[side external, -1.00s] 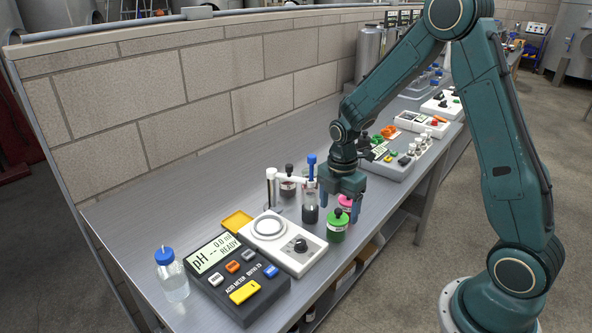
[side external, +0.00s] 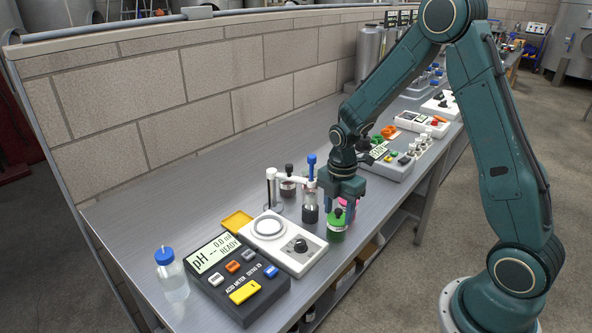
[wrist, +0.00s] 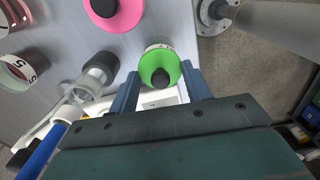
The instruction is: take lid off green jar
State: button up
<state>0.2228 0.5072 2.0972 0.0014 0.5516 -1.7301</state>
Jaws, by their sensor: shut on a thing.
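The green jar (side external: 335,236) stands near the front edge of the bench, beside the white round-plate device. Its green lid (wrist: 160,66) with a black knob shows in the wrist view between my two fingers. My gripper (wrist: 161,88) is shut on the green lid, one finger on each side. In the side view my gripper (side external: 341,198) is right above the jar and hides part of it. A pale rim shows behind the lid in the wrist view; how far the lid is off the jar is hard to tell.
A pink jar (wrist: 118,12) with a black knob is close behind. A dark-liquid flask (side external: 310,213) and a white stand are to the left. The pH meter (side external: 238,278) and a blue-capped bottle (side external: 172,280) are at the front left. Bench space is clear at the far left.

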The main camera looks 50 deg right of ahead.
aim_at(338, 209)
jog(key=shift+r, duration=0.1)
notch_tip(338, 209, up, 20)
dwell(1.0)
jog(key=shift+w, duration=0.1)
dwell(0.4)
jog(key=w+d+f+m, duration=0.1)
jog(key=w+d+f, duration=0.4)
jog(key=w+d, duration=0.4)
jog(key=shift+w+f, duration=0.4)
jog(key=shift+f, duration=0.1)
notch_tip(338, 209, down, 20)
jog(key=shift+r, duration=0.15)
dwell(0.7)
